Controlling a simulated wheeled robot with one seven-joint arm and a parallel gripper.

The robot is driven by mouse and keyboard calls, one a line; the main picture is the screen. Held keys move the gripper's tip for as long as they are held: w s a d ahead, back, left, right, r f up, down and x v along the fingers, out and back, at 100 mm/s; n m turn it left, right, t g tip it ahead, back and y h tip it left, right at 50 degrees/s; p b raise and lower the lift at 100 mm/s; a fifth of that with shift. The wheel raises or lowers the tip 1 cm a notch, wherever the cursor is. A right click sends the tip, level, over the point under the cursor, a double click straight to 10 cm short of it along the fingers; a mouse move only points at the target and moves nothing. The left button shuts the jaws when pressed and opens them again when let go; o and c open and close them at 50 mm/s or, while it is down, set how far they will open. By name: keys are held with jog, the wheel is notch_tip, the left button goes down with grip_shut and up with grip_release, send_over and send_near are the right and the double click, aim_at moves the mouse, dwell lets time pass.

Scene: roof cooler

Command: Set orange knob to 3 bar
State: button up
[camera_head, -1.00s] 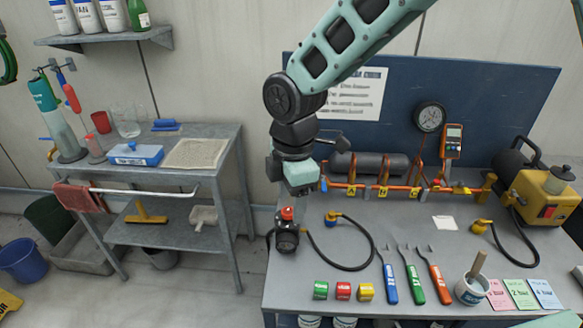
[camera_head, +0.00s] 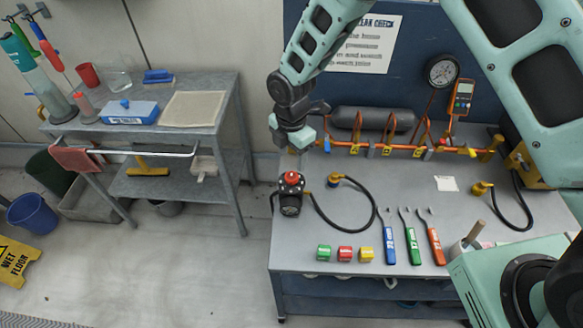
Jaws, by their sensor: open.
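The orange-red knob (camera_head: 291,177) sits on top of a small black device (camera_head: 291,198) with a dial on its front, at the left end of the metal bench (camera_head: 345,218). Any scale marks on the knob or dial are too small to read. My gripper (camera_head: 294,150) is above and slightly behind the knob in the picture, pointing down and apart from it. It is open and holds nothing visible; its fingers are small and partly hidden by its own body.
A black hose (camera_head: 340,228) runs from the device to a yellow-blue fitting. Three coloured blocks (camera_head: 345,254) and three wrenches (camera_head: 412,245) lie in front. Behind are an orange pipe manifold (camera_head: 385,150) and a round gauge (camera_head: 441,71). A side table (camera_head: 220,105) stands left.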

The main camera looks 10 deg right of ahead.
aim_at(292, 176)
notch_tip(292, 176, down, 8)
jog(key=shift+r+p, duration=0.2)
jog(key=shift+p, duration=0.8)
jog(key=c, duration=1)
